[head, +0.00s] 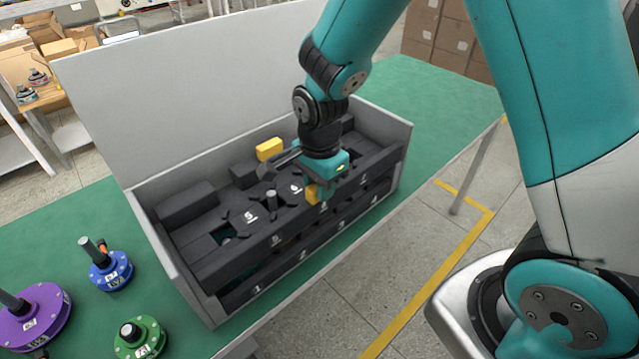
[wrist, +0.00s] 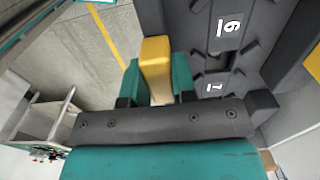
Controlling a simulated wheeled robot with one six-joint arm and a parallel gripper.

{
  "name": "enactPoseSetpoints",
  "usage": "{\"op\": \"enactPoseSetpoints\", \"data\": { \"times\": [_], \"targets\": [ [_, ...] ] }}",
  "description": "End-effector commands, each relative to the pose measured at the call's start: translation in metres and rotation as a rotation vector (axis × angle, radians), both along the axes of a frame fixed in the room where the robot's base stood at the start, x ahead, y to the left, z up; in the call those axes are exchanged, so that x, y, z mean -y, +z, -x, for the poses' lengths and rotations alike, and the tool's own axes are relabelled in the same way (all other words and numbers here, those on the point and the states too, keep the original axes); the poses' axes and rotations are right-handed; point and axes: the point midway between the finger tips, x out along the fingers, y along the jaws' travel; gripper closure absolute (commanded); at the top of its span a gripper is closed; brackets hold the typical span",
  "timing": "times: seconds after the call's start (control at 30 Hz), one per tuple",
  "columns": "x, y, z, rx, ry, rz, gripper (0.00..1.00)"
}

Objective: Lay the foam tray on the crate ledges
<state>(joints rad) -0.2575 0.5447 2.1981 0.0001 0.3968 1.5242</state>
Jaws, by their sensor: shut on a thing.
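The dark foam tray (head: 205,262) has numbered pockets and two yellow grips. It is over the open grey crate (head: 163,250), within its walls. I cannot tell whether it touches the ledges, which are hidden. My gripper (head: 319,194) is above the tray's front side, shut on the near yellow grip (head: 312,193). In the wrist view the yellow grip (wrist: 156,66) stands between my two teal fingers, beside pockets marked 6 and 7. The far yellow grip (head: 269,149) is free.
A tall grey panel (head: 200,90) stands behind the crate. Purple (head: 38,312), blue (head: 110,270) and green (head: 140,338) hub motors stand on the green table at left. The table's right end (head: 440,95) is clear.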

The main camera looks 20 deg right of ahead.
Motion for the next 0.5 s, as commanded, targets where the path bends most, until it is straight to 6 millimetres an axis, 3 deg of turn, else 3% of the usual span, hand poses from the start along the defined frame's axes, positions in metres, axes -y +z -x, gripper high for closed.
{"op": "enactPoseSetpoints", "data": {
  "times": [0.37, 0.4, 0.5],
  "targets": [
    [-0.0002, -0.0083, -0.0002, 0.000, 0.000, 0.000, 1.00],
    [-0.0001, -0.0072, -0.0002, 0.001, 0.000, 0.000, 0.66],
    [0.0000, -0.0071, -0.0001, 0.000, 0.000, 0.000, 0.45]
  ]
}}
